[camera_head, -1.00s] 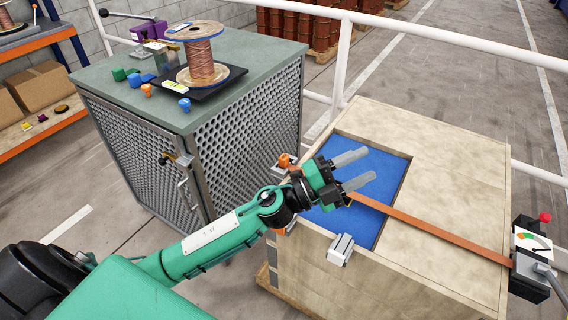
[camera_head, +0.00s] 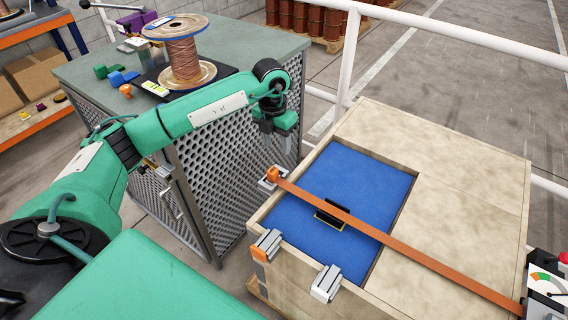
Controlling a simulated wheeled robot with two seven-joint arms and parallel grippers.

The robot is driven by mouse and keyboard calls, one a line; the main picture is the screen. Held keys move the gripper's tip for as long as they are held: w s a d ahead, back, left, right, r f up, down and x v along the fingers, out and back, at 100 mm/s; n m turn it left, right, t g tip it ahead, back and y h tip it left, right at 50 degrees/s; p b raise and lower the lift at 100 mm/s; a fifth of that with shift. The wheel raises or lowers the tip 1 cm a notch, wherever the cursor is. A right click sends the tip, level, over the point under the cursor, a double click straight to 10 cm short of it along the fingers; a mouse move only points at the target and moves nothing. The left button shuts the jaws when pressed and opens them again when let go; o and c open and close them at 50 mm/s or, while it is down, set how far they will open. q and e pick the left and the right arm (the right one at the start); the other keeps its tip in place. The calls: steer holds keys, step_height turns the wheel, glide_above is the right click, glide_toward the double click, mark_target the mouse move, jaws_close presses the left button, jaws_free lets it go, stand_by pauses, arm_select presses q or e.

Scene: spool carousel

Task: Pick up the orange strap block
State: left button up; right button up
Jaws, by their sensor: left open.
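The orange strap block (camera_head: 273,175) sits at the left end of a flat orange strap (camera_head: 400,240). It is at the far left edge of the wooden crate, by a grey metal bracket (camera_head: 267,183). My left gripper (camera_head: 277,148) points down beside the mesh cabinet, just above the block in the picture. Its jaws are open and empty, apart from the block. My right gripper is not in view.
The strap crosses the crate's blue panel (camera_head: 310,185) and a black handle (camera_head: 333,214) toward a gauge unit (camera_head: 548,285). Grey brackets (camera_head: 326,283) line the near edge. The mesh cabinet (camera_head: 230,160) carries a copper spool (camera_head: 182,55). A white rail (camera_head: 350,60) stands behind.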

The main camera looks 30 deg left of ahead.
arm_select(q)
steer(key=a, duration=0.1)
steer(key=p, duration=0.1)
glide_above(273, 169)
steer(key=shift+y, duration=0.3)
step_height(273, 169, down, 6)
steer(key=shift+d+f, duration=0.15)
steer(key=shift+s+f+p, duration=0.15)
steer(key=shift+f+p, duration=0.3)
steer(key=shift+f, duration=0.95)
step_height(273, 169, down, 3)
steer(key=shift+r+p, duration=0.15)
steer(key=shift+p, duration=0.15)
steer(key=shift+f, duration=0.55)
steer(key=shift+c, duration=1.3)
steer(key=c, duration=0.7)
steer(key=shift+r, duration=0.1)
jaws_close()
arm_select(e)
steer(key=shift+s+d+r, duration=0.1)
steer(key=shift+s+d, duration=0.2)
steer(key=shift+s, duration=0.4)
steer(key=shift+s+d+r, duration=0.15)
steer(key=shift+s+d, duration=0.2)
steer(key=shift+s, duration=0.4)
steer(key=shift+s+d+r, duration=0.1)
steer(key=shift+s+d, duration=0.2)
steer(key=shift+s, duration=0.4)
